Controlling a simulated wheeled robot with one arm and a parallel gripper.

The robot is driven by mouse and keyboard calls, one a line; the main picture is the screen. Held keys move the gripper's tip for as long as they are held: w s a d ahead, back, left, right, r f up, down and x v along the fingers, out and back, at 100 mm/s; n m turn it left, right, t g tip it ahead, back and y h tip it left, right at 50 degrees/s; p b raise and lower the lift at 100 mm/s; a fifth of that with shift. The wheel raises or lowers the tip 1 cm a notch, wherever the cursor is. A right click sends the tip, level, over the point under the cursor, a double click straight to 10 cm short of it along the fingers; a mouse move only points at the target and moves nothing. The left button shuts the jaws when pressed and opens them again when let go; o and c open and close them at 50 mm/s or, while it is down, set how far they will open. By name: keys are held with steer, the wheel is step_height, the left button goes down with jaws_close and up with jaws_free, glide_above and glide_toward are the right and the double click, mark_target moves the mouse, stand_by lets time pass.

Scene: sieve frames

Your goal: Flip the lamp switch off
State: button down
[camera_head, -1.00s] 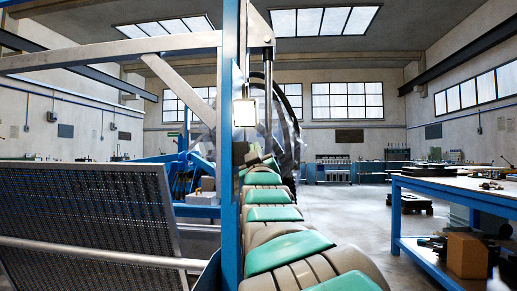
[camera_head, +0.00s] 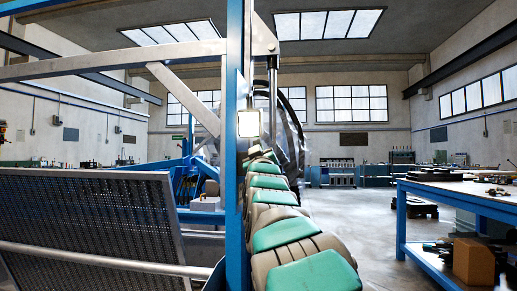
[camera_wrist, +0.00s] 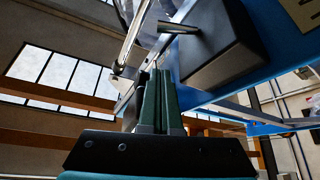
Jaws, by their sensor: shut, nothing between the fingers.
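A small lit lamp (camera_head: 248,123) with a bright square face is on the blue post in the head view. In the wrist view a dark box (camera_wrist: 222,48) is fixed to a blue beam, and a short dark lever (camera_wrist: 178,28) sticks out of it to the left; it looks like the switch. My gripper (camera_wrist: 154,74) is shut and empty, with its green fingers together. Its tips are left of the box and below the lever in the picture; I cannot tell whether they touch anything. In the head view my arm's far end is just below the lamp.
The blue post (camera_head: 236,200) rises close in front of me. A perforated metal screen (camera_head: 90,225) in a frame is at the left. A blue workbench (camera_head: 440,190) with tools and a cardboard box (camera_head: 474,261) stands at the right. The floor (camera_head: 345,225) between is clear.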

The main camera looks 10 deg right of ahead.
steer(key=d+f, duration=0.1)
steer(key=w+f, duration=0.1)
steer(key=f, duration=0.1)
steer(key=shift+d+f, duration=0.1)
steer(key=shift+d, duration=0.3)
steer(key=shift+m, duration=0.3)
